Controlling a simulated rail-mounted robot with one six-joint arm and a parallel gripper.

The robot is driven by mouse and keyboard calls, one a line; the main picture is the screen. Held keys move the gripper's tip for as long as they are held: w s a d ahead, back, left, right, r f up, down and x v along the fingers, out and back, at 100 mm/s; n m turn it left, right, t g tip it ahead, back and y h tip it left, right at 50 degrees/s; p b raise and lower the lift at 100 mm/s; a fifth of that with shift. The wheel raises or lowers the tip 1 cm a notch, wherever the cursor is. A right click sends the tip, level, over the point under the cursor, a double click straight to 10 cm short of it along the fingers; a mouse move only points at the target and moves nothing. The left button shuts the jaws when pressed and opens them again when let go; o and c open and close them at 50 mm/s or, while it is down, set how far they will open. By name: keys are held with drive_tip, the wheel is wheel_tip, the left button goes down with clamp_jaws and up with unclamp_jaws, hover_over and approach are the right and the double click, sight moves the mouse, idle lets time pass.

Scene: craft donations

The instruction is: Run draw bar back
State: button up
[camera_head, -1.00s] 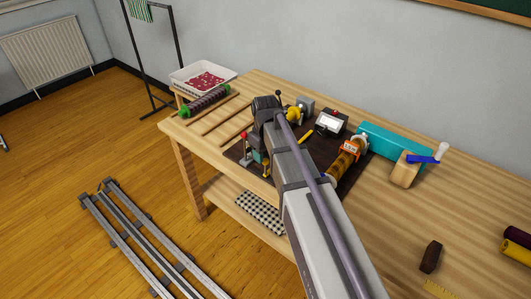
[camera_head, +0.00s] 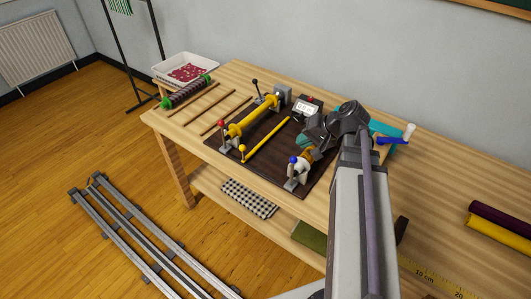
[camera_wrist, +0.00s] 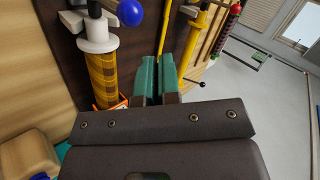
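A yellow bar with a round knob (camera_head: 266,139) lies slantwise on the dark board (camera_head: 229,150). It also shows as a thin yellow strip (camera_wrist: 163,40) beyond my fingertips in the wrist view; I cannot tell whether they touch it. My gripper (camera_head: 305,138) is over the board's right side, between the bar and the orange patterned roll (camera_wrist: 103,80). In the wrist view, its two green fingers (camera_wrist: 158,70) are close together with nothing visible held. The roll's near end has a white collar and a blue ball (camera_head: 293,160); my gripper partly hides the roll in the head view.
A thick yellow roller (camera_head: 258,113) on grey supports, with red-ball (camera_head: 222,122) and black-ball (camera_head: 254,82) levers, stands left of the bar. A display box (camera_head: 306,107) is behind. A teal object (camera_head: 385,127) and blue crank (camera_head: 392,141) are at right.

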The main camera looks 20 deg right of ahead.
drive_tip(key=r+m, duration=0.1)
drive_tip(key=w+a+r+m+t+y, duration=0.1)
drive_tip(key=shift+a+m, duration=0.25)
drive_tip(key=shift+m, duration=0.05)
clamp_jaws()
drive_tip(key=b+x, duration=1.2)
drive_tip(key=x, duration=0.7)
drive_tip(key=shift+w+a, duration=0.1)
drive_tip(key=shift+w, duration=0.1)
drive_tip(key=shift+w+a+f, duration=0.25)
drive_tip(key=shift+w+a, duration=0.1)
drive_tip(key=w+a, duration=0.1)
drive_tip(key=w, duration=0.1)
drive_tip(key=w+a, duration=0.2)
drive_tip(key=shift+w+r, duration=0.1)
drive_tip(key=shift+r, duration=0.1)
